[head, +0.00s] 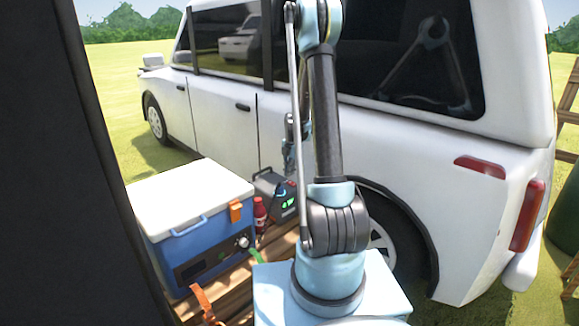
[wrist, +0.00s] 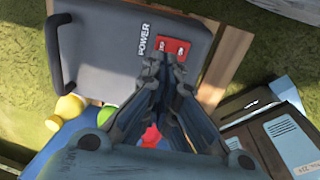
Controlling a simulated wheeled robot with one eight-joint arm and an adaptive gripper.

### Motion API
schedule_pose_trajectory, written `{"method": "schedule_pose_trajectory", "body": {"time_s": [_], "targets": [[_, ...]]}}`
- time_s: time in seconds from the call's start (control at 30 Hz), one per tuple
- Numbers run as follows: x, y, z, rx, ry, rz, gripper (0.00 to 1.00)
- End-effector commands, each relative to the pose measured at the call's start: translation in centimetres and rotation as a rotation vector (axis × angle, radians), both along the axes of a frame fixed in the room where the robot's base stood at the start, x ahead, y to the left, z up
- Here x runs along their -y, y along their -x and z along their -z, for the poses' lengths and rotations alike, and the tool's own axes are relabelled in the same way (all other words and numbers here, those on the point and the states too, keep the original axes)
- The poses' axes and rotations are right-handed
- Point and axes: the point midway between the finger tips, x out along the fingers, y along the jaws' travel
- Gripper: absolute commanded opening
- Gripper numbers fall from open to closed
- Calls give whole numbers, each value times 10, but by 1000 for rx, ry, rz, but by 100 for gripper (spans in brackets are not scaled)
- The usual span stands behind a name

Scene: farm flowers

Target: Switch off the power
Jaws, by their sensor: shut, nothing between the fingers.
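The power unit, a dark grey box with a handle, stands beside the white car in the head view (head: 268,184); a small green display on it is lit. In the wrist view the box's top (wrist: 110,50) shows the word POWER and a red switch (wrist: 174,47) near its right edge. My gripper (wrist: 170,68) is shut and empty, its fingertips right at the switch's near edge. I cannot tell whether they touch it or which way it is set. In the head view my arm partly hides the gripper and the box.
A blue cooler with a white lid (head: 185,195) and a red bottle (head: 260,214) stand left of the power unit on wooden slats. The white car (head: 225,120) is close behind. In the wrist view, dark and light-blue flat items (wrist: 290,135) lie at the right.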

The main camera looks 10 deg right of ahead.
Motion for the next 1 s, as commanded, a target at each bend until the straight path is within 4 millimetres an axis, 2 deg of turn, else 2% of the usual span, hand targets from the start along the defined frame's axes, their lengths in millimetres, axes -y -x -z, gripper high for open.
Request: {"method": "schedule_pose_trajectory", "body": {"time_s": [0.2, 0.4, 0.87, 1.0], "targets": [[-2, -3, 27, 0, 0, 0, 0], [-3, -4, 39, 0, 0, 0, 0], [-3, -4, 42, -1, 0, 1, 0], [4, -5, 43, -9, 8, 8, 0]]}}
